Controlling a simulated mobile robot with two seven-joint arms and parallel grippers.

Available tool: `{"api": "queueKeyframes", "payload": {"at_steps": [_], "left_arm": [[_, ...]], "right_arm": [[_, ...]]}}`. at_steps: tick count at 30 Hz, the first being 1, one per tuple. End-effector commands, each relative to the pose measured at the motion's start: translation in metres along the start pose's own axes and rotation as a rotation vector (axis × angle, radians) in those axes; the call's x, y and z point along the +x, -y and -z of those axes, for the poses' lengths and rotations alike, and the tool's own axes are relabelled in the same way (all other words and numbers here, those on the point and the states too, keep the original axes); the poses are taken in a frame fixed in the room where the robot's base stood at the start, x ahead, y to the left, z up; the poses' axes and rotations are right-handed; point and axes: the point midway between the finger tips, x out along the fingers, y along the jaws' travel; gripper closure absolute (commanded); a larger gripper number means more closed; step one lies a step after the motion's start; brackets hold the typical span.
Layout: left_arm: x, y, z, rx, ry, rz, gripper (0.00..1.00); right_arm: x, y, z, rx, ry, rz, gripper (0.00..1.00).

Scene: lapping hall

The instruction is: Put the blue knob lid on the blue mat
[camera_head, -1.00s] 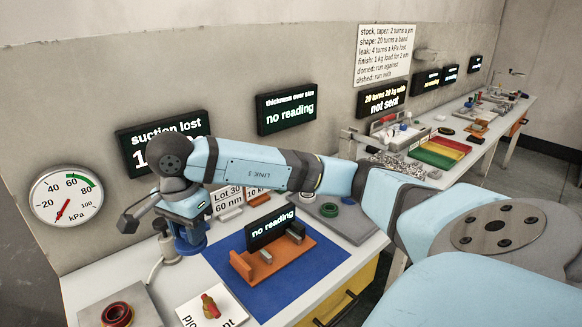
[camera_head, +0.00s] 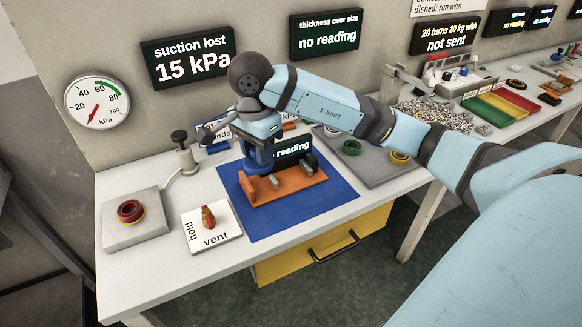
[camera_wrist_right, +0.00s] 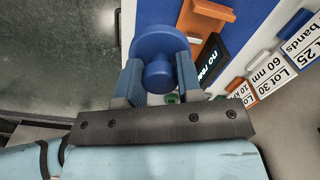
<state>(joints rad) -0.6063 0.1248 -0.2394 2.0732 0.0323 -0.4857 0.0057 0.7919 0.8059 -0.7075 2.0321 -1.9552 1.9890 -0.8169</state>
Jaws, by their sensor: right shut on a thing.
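My right gripper (camera_head: 259,152) is shut on the blue knob lid (camera_wrist_right: 158,42). In the right wrist view the knob sits between the two fingers of the gripper (camera_wrist_right: 158,82), with the round lid disc beyond them. In the head view the gripper points down over the back left part of the blue mat (camera_head: 246,224), close to the orange stand; the arm and fingers partly hide the lid there. I cannot tell its exact height above the mat. The mat also shows in the right wrist view (camera_wrist_right: 250,15). My left gripper is not in view.
The orange stand (camera_head: 285,186) with a small display stands on the mat. A white hold/vent plate (camera_head: 228,233) with a red-yellow knob is left of the mat, a grey plate (camera_head: 119,235) further left. A grey tray (camera_head: 379,173) holds rings at right. The mat's front is bare.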

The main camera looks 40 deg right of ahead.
Motion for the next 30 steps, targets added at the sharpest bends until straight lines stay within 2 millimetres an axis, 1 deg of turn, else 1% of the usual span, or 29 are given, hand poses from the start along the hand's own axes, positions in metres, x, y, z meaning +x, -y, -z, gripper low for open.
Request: {"api": "queueKeyframes", "payload": {"at_steps": [2, 5, 12, 15, 18, 21, 26, 30], "left_arm": [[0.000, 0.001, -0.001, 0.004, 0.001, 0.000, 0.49], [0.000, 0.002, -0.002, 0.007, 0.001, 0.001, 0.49], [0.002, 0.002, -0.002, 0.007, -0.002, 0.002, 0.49], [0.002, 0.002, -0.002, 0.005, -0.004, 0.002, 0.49], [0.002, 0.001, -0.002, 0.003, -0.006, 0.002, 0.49], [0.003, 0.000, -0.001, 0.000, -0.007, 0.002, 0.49], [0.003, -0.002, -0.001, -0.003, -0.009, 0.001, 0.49], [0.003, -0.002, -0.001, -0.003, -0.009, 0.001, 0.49]], "right_arm": [[0.009, 0.000, 0.000, 0.000, 0.002, -0.003, 1.00], [0.030, -0.001, 0.000, 0.001, 0.002, -0.006, 1.00], [0.095, -0.001, 0.000, 0.002, 0.003, -0.006, 1.00], [0.120, -0.001, -0.001, 0.001, 0.002, -0.004, 1.00], [0.140, -0.001, 0.000, 0.002, 0.002, -0.003, 1.00], [0.152, -0.001, 0.000, 0.001, 0.001, -0.002, 1.00], [0.161, 0.000, 0.000, 0.001, 0.002, -0.001, 1.00], [0.180, -0.001, -0.001, 0.001, 0.002, -0.003, 1.00]]}}
